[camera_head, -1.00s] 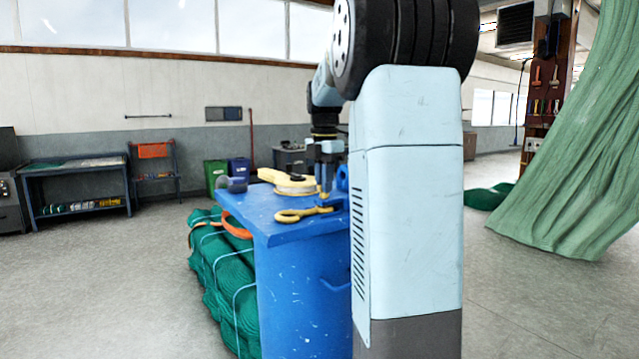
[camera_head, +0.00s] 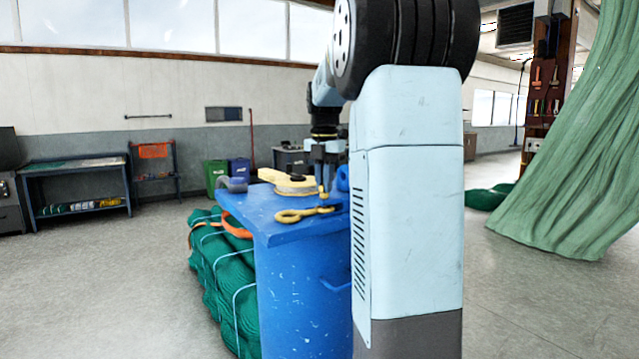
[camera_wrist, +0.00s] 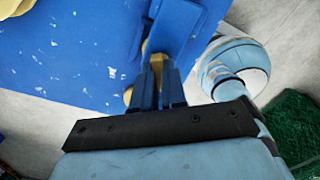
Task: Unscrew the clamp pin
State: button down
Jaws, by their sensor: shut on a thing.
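The yellow clamp pin (camera_head: 323,192) stands upright under my gripper (camera_head: 324,178) at the right part of the blue table top. My gripper points down and is shut on the pin's upper end. In the wrist view, my gripper's fingers (camera_wrist: 161,84) close around a small yellow piece (camera_wrist: 157,63), most of it hidden by them. Beside it is a raised blue block (camera_wrist: 176,30), which also shows in the head view (camera_head: 343,178). The clamp's body is hard to make out.
The blue table (camera_head: 268,214) also holds a yellow ring-ended tool (camera_head: 290,216), a yellow reel-like object (camera_head: 292,186) and a grey cup-like object (camera_head: 235,184). Bundled green net (camera_head: 222,270) lies against its left side. Green net (camera_head: 570,170) hangs at the right. The floor at left is clear.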

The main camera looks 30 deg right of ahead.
jog(key=shift+f, duration=0.2)
jog(key=c, duration=1.2)
grip_release()
jog(key=shift+d, duration=0.1)
jog(key=shift+r, duration=0.35)
notch_tip(320, 180, up, 13)
jog(key=shift+r, duration=0.15)
jog(key=shift+a, duration=0.25)
